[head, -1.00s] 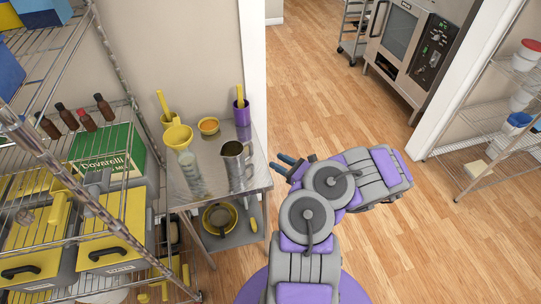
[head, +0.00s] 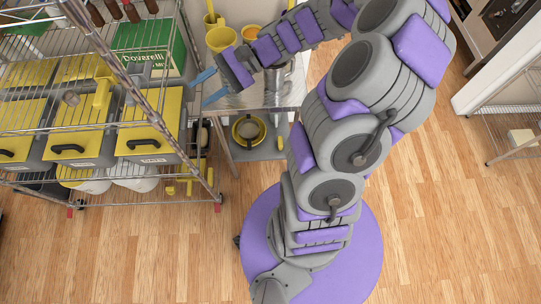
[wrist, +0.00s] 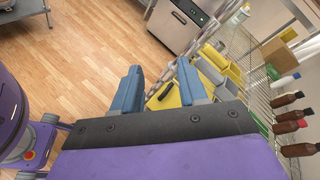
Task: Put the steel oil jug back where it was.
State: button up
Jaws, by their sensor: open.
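The steel oil jug (head: 279,82) stands on the steel side table (head: 238,101) in the head view. My arm passes in front of it and hides much of it. My gripper (head: 208,87) is open and empty, to the left of the jug by the table's left side and the wire rack, its blue fingers pointing left. In the wrist view my gripper (wrist: 158,88) has its two blue fingers apart with nothing between them. The jug does not show in the wrist view.
A wire rack (head: 105,128) at left holds yellow-lidded bins (head: 150,122), a green box (head: 150,45) and brown bottles. Yellow containers (head: 220,38) stand at the table's back. A yellow-rimmed bowl (head: 248,128) sits on the lower shelf. The wooden floor at front is clear.

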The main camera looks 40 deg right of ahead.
jog(key=s+a+r+n+g+h, duration=0.1)
jog(key=s+a+n+g+h, duration=0.25)
jog(key=s, duration=0.35)
jog(key=s+a+n+g+h, duration=0.2)
jog(key=s+a+n+h, duration=0.15)
jog(key=s, duration=0.35)
jog(key=s+d+n+t+h, duration=0.2)
jog(key=s+d+n+h, duration=0.2)
jog(key=s+d+h, duration=0.3)
jog(key=s+d, duration=0.1)
jog(key=s, duration=0.2)
jog(key=shift+d+r+n, duration=0.15)
jog(key=shift+r+n, duration=0.15)
jog(key=shift+r, duration=0.05)
jog(key=shift+o, duration=0.3)
